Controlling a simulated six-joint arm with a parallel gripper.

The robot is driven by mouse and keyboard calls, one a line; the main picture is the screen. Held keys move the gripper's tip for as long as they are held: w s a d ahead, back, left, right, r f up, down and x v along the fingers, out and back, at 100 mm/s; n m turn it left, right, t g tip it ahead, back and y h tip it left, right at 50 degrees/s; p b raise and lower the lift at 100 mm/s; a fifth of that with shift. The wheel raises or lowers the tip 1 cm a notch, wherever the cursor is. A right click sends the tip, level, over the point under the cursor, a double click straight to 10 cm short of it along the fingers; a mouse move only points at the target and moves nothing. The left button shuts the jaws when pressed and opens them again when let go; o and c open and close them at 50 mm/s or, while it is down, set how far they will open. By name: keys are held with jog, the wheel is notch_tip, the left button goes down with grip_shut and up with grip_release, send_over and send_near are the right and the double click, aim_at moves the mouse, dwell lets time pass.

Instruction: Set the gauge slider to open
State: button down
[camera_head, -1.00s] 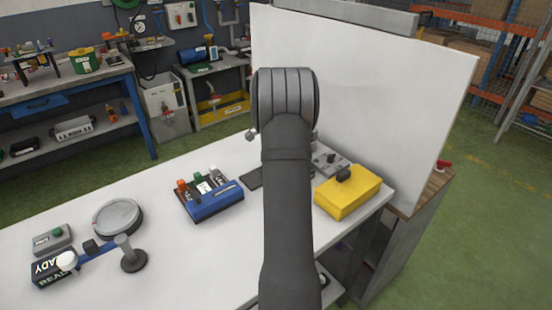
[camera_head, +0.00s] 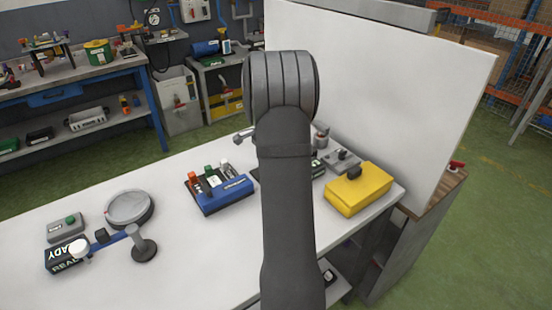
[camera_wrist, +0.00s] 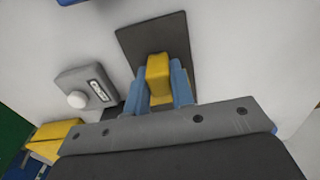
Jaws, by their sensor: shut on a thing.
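In the wrist view my gripper (camera_wrist: 160,84) has its two blue fingers closed on the sides of a yellow block (camera_wrist: 158,66). The block stands over a dark rectangular plate (camera_wrist: 135,42) on the white surface. I cannot tell for sure whether this block is the gauge slider's handle. A grey box (camera_wrist: 72,78) with a white round knob and a small dark label lies to the left of the fingers; the label is too small to read. In the head view my arm hides the gripper and the block.
A blue box with coloured levers (camera_head: 226,196) stands left of my arm. A yellow box with a black knob (camera_head: 358,190) and a grey box (camera_head: 342,160) stand to the right. A white panel (camera_head: 400,90) rises behind. A round grey dish (camera_head: 130,207) sits at the left.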

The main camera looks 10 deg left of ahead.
jog(key=shift+s+a, duration=0.15)
jog(key=shift+a, duration=0.05)
jog(key=c, duration=1.2)
grip_release()
jog(key=shift+c, duration=0.2)
notch_tip(320, 180, up, 18)
jog(key=shift+f, duration=0.25)
jog(key=shift+f, duration=0.1)
notch_tip(320, 180, down, 17)
jog(key=shift+d+f, duration=0.1)
jog(key=shift+f, duration=0.05)
